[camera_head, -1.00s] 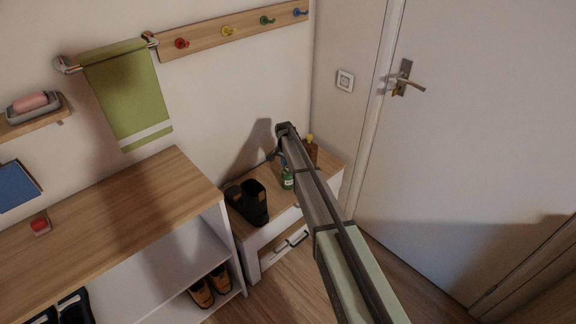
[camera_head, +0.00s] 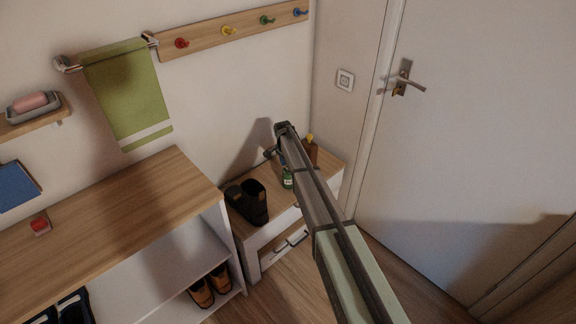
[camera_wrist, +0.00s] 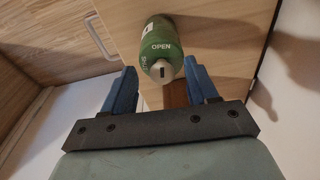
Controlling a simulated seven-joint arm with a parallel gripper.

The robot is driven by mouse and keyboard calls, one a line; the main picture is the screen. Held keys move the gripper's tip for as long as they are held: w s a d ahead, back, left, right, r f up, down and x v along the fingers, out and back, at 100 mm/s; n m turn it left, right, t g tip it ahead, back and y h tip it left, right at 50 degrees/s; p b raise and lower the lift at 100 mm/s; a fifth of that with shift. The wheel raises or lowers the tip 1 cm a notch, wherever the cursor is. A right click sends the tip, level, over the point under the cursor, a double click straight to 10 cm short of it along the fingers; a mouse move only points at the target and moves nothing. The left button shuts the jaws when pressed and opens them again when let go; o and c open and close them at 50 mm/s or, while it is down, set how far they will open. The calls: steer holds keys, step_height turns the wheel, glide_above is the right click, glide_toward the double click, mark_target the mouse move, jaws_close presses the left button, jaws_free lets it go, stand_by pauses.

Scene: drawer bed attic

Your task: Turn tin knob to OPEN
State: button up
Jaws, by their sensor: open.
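A green tin (camera_wrist: 166,38) stands out in the wrist view, with the word OPEN in white on its face. A pale knob (camera_wrist: 161,70) with a dark mark is at its near end. A second white word, hard to read, is on the left beside the knob. My gripper (camera_wrist: 160,66) is open, with one blue finger on each side of the knob; I cannot tell whether they touch it. In the head view the green tin (camera_head: 287,181) is on the low bench, partly hidden by my arm. My fingers are mostly hidden there.
A brown bottle with a yellow top (camera_head: 311,148) stands close behind my arm on the bench (camera_head: 273,178). Dark boots (camera_head: 248,203) stand to the left on it. A taller wooden shelf (camera_head: 110,225) is farther left, and a white door (camera_head: 470,130) is at the right.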

steer(key=shift+r, duration=0.1)
step_height(320, 180, up, 14)
steer(key=s+a+n, duration=0.1)
steer(key=a+n, duration=0.1)
steer(key=n, duration=0.4)
steer(key=s+d+f+n+g, duration=0.15)
steer(key=s+d+f, duration=0.25)
steer(key=s+f, duration=0.5)
steer(key=s+d+f+n, duration=0.3)
steer(key=s+d+f, duration=0.15)
steer(key=s, duration=0.75)
steer(key=s+d+f+n, duration=0.25)
steer(key=s+f, duration=0.45)
steer(key=s, duration=0.4)
steer(key=s+d+f+m+g, duration=0.1)
steer(key=s+d+f, duration=0.3)
steer(key=s, duration=0.8)
steer(key=s+d+f+m+g, duration=0.1)
steer(key=s+d+f+g, duration=0.2)
steer(key=s, duration=1)
steer(key=s+d+f+m+g+y, duration=0.1)
steer(key=s+d+f, duration=0.4)
steer(key=s, duration=0.8)
steer(key=shift+f+g, duration=0.45)
steer(key=shift+g, duration=0.2)
